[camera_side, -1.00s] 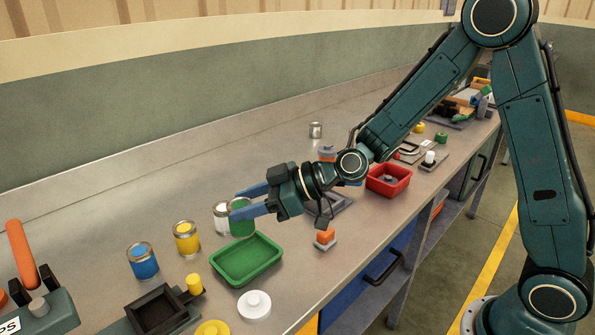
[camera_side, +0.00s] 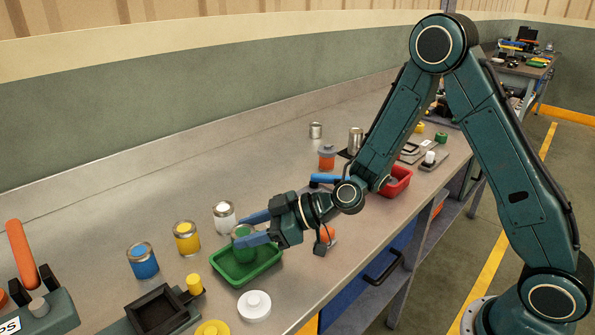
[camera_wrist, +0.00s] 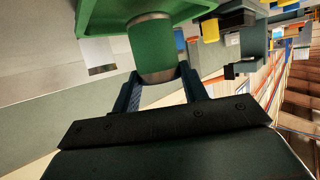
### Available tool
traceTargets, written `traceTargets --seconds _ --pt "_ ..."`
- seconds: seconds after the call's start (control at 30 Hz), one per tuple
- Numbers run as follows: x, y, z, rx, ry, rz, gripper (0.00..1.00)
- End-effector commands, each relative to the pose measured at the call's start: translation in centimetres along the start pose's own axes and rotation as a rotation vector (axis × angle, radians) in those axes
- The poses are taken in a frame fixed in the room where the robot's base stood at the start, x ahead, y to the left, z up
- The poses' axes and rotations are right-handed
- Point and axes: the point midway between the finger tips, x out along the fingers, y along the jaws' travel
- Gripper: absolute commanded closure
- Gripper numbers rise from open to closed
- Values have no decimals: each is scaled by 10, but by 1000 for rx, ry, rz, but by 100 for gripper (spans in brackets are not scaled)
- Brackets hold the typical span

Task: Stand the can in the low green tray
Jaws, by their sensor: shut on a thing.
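A green can (camera_side: 243,243) with a metal rim is held upright between the blue fingers of my gripper (camera_side: 251,229). The low green tray (camera_side: 237,283) lies on the bench directly below. The can is over the inside of the tray, its lower part close to the tray floor; I cannot tell if it touches. In the wrist view my gripper (camera_wrist: 159,76) has a finger on each side of the can (camera_wrist: 153,48), and the tray (camera_wrist: 100,18) shows beyond it. One finger hides part of the can in the side view.
White (camera_side: 225,218), yellow (camera_side: 187,238) and blue (camera_side: 142,261) cans stand behind and left of the tray. A white round lid (camera_side: 254,305) lies just in front of it. A dark square fixture (camera_side: 157,310) is at the left front. A red bin (camera_side: 398,185) is further right.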

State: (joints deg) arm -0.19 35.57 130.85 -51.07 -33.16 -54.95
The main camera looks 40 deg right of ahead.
Motion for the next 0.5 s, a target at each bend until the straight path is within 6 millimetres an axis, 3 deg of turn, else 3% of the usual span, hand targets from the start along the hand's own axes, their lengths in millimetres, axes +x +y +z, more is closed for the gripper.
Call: traceTargets --seconds 0.2,0.5 --pt "5 0 12 2 1 1 83" --pt "5 0 12 1 1 1 83"
